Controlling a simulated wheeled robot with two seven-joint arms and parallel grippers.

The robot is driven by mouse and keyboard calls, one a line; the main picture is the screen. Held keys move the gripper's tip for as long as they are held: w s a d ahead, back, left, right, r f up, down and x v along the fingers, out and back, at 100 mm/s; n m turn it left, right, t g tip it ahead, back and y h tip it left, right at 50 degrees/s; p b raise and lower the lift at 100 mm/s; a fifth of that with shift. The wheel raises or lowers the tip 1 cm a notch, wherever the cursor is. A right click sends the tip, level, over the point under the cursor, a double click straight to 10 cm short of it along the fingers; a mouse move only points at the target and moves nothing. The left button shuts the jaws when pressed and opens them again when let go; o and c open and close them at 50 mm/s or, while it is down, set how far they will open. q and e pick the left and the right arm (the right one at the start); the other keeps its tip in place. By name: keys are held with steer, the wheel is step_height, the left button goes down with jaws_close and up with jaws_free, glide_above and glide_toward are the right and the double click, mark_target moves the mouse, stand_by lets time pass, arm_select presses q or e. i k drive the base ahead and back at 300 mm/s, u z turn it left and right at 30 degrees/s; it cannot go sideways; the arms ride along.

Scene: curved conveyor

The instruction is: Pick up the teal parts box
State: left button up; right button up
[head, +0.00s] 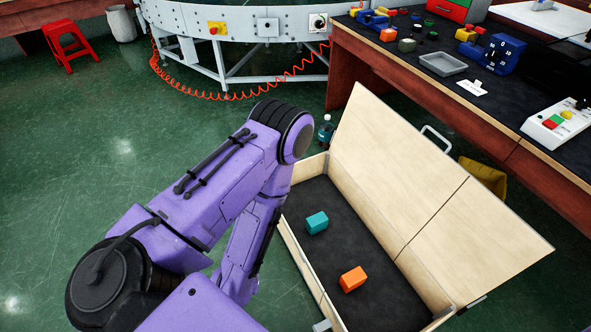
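The teal parts box (316,222) is a small teal block lying on the dark floor of an open wooden crate (350,150), near the crate's left wall. My purple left arm comes in from the lower left, bends at the elbow and runs down just left of the crate. Its gripper does not show; the end of the arm is hidden behind its own links. Nothing touches the teal box that I can see. My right gripper is not in view.
An orange box (352,279) lies in the crate, below and right of the teal one. The crate's raised lid (440,200) stands along its right side. A workbench (440,95) with parts is at the upper right, a conveyor (180,18) behind. A red stool (67,42) stands far left.

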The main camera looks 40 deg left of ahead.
mark_target(316, 223)
steer(key=u, duration=0.85)
steer(key=k, duration=1)
steer(key=u, duration=0.85)
steer(key=i, duration=2.4)
steer(key=z, duration=3.05)
